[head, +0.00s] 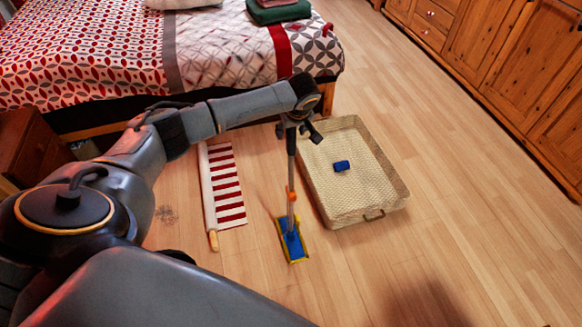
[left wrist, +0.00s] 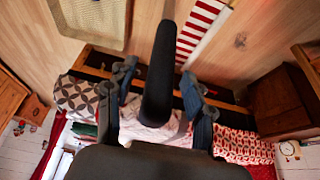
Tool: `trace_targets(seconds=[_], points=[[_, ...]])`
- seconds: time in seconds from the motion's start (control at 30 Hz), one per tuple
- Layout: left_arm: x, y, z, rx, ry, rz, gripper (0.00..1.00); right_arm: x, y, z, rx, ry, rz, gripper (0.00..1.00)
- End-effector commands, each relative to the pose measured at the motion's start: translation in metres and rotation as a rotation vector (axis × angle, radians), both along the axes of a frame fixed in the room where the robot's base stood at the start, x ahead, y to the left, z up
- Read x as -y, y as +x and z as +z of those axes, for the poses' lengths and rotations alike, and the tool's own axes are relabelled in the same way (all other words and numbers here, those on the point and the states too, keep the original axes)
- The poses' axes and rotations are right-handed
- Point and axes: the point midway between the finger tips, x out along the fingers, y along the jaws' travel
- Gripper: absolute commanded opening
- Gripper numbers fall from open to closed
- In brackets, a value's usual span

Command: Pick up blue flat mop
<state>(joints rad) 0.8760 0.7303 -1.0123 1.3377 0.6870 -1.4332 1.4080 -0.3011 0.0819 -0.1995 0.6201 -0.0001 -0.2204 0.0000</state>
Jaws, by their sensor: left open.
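The blue flat mop (head: 291,242) stands upright on the wooden floor, its blue, yellow-edged head flat and its grey handle rising past an orange joint. My left gripper (head: 298,131) is at the top of the handle, fingers open. In the left wrist view, the mop's black handle end (left wrist: 157,65) stands between the two spread fingers with a gap on each side. The very top of the handle is partly hidden by my wrist in the head view. My right gripper is in neither view.
A beige woven basket tray (head: 388,207) holding a small blue item (head: 341,166) lies right of the mop. A red-striped white roll (head: 226,183) lies to its left. The bed (head: 90,55) is behind; wooden cabinets (head: 490,45) line the right. Floor at front right is clear.

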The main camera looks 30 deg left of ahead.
Motion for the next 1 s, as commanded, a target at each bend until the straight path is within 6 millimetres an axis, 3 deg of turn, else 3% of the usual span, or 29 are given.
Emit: trace_targets(seconds=[0.1, 0.37, 0.63, 1.0], points=[[-0.0037, 0.003, -0.0108, 0.001, 0.001, 0.0, 0.53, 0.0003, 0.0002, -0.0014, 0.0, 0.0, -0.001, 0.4], [-0.0044, 0.0037, -0.0129, 0.001, 0.0, 0.0, 0.53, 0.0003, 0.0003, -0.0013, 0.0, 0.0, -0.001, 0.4], [-0.0042, 0.0036, -0.0129, 0.001, 0.0, 0.0, 0.0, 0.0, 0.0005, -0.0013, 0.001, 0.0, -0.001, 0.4], [-0.0043, 0.0045, -0.0106, 0.005, 0.0, -0.001, 0.0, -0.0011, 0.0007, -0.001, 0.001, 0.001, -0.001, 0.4]])
